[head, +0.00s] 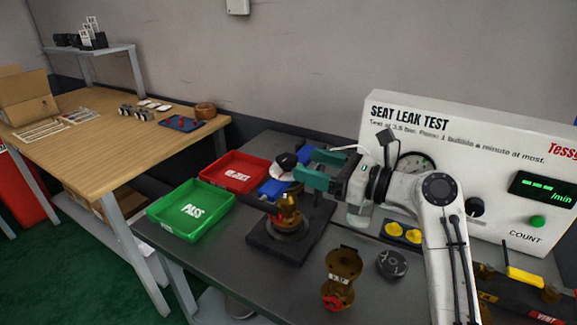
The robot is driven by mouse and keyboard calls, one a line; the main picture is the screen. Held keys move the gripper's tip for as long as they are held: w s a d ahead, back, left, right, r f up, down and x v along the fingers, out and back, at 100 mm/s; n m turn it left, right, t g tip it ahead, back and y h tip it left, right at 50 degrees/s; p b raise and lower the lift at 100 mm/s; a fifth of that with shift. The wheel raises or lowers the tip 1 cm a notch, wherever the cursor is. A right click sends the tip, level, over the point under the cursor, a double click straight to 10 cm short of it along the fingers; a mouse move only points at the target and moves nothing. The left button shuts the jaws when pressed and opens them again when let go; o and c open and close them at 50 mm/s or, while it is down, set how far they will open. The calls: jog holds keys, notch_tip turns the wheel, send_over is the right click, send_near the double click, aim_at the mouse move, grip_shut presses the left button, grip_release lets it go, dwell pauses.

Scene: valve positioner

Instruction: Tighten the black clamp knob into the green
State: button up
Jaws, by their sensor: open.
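The black clamp knob (286,161) sits at the top of the test fixture (262,238), with a pale part beside it, in the middle of the head view. Below it are a blue part (270,190) and a brass valve (289,212) on the black base. My gripper (301,164) comes in from the right with its teal fingers open. The fingertips are close to the knob's right side; I cannot tell whether they touch it. No green band or mark for the knob can be made out at this size.
A green PASS tray (190,232) and a red REJECT tray (208,173) lie left of the fixture. A brass valve with a red part (340,280) and a dark round piece (391,264) stand in front. The SEAT LEAK TEST panel (480,150) stands behind my arm.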

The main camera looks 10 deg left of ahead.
aim_at(297, 162)
jog(key=b+x, duration=0.3)
jog(key=x, duration=0.2)
jog(key=shift+f, duration=0.15)
jog(key=shift+w+a+b, duration=0.25)
jog(key=shift+a+b, duration=0.3)
jog(key=shift+a, duration=0.15)
jog(key=shift+c, duration=0.3)
jog(key=c, duration=0.9)
